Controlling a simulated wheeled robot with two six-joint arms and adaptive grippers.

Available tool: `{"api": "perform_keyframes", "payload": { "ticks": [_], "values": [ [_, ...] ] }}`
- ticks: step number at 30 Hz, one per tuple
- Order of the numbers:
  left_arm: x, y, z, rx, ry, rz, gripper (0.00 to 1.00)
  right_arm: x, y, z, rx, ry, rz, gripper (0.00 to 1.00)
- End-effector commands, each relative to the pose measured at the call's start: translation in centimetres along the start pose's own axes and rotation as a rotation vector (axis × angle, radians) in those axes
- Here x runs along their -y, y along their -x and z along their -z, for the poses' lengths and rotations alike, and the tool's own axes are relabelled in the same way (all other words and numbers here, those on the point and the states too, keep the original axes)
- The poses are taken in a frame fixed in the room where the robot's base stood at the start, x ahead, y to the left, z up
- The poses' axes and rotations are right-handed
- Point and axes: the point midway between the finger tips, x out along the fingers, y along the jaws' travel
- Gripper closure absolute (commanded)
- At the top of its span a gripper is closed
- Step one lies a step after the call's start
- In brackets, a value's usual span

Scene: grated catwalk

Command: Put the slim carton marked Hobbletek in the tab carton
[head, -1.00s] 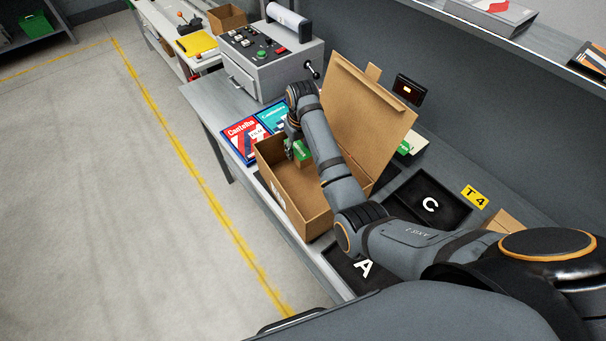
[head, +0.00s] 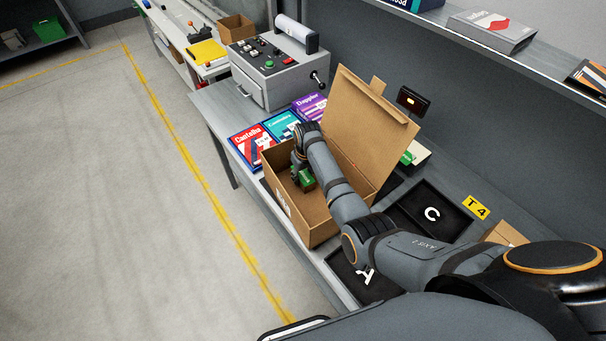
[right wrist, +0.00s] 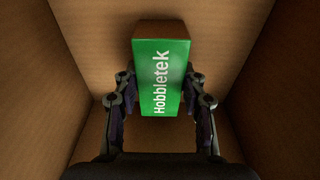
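The slim green Hobbletek carton (right wrist: 160,80) is between the two fingers of my right gripper (right wrist: 160,100) in the right wrist view, with the fingers touching its sides. Brown cardboard walls surround it there. In the head view the green carton (head: 306,177) shows inside the open tab carton (head: 311,222), below the rim. My right gripper (head: 298,172) reaches into that carton from above, partly hidden by my arm. The tab carton's lid (head: 365,125) stands raised at the back, with a tab on its top edge. My left gripper is not in view.
Cantalha (head: 250,145), Cuniculus (head: 281,126) and purple Doppler (head: 309,106) boxes lie beyond the carton. A control box (head: 275,75) stands farther back. Black trays, one marked C (head: 432,214), lie to the right and front. A shelf (head: 500,55) runs above.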

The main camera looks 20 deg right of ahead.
Motion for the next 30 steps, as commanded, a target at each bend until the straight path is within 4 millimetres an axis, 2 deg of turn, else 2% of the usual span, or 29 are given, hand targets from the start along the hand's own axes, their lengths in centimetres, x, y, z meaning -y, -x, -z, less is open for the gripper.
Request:
{"api": "perform_keyframes", "payload": {
  "ticks": [1,5,13,17,30],
  "values": [
    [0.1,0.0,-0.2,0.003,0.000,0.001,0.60,0.0,0.0,0.0,0.000,0.000,0.000,0.53],
    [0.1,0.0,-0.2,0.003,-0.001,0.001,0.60,0.0,0.0,0.0,0.000,0.000,0.000,0.36],
    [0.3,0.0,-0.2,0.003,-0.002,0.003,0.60,0.0,0.0,0.0,0.000,0.000,0.000,0.36],
    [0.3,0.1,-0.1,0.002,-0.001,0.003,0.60,0.0,0.9,0.1,-0.002,0.000,0.000,0.36],
    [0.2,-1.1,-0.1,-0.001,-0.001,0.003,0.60,0.0,10.4,0.2,-0.004,0.000,0.000,0.36]
  ]
}}
